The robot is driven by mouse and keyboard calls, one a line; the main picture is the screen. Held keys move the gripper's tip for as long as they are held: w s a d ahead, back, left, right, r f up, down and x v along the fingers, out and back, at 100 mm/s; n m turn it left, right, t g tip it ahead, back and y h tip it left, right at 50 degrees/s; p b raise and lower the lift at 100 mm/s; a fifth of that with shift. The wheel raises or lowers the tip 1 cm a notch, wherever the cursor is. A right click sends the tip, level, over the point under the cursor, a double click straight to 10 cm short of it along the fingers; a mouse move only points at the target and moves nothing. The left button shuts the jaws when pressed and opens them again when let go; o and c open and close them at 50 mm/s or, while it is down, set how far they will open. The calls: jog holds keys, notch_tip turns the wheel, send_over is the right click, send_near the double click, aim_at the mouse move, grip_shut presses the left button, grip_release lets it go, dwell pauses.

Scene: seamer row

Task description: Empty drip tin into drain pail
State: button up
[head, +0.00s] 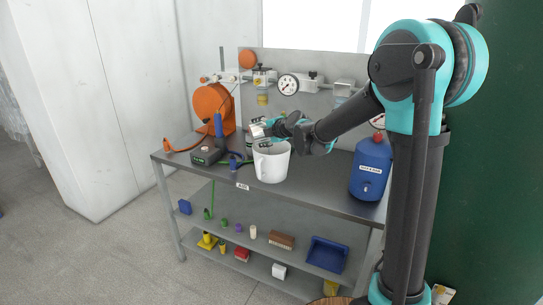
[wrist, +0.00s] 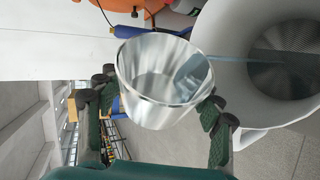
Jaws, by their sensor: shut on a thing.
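My gripper (head: 268,126) is above the white drain pail (head: 271,165) on the bench. In the wrist view its fingers (wrist: 158,105) are shut around the shiny metal drip tin (wrist: 150,112), one on each side. The tin is tilted, its open mouth showing, with a bluish-grey patch inside near the lip. A thin bluish band runs from that lip across the pail's mouth; it looks like pouring liquid. The pail (wrist: 222,45) is right beside the tin in the wrist view, its mesh-like inner bottom visible. In the head view the tin (head: 257,129) is small and partly hidden.
A blue container (head: 371,170) stands at the bench's right. Gauges (head: 288,84) line the back panel. The bench (head: 325,190) is clear between pail and blue container.

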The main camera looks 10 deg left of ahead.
jog(key=shift+w+d+r+m+y, duration=0.2)
jog(key=shift+d+m+y, duration=0.1)
jog(key=shift+m+y, duration=0.2)
dwell(0.8)
jog(key=shift+s+a+f+n+h, duration=0.2)
jog(key=shift+a+n+h, duration=0.1)
jog(key=shift+n+h, duration=0.1)
jog(key=shift+s+a+r+n, duration=0.1)
jog(key=shift+s+a+n, duration=0.05)
jog(key=shift+a+n, duration=0.15)
jog(key=shift+s+a+r+n+h, duration=0.3)
jog(key=shift+a+h, duration=0.2)
jog(key=shift+a, duration=0.1)
jog(key=shift+d, duration=0.1)
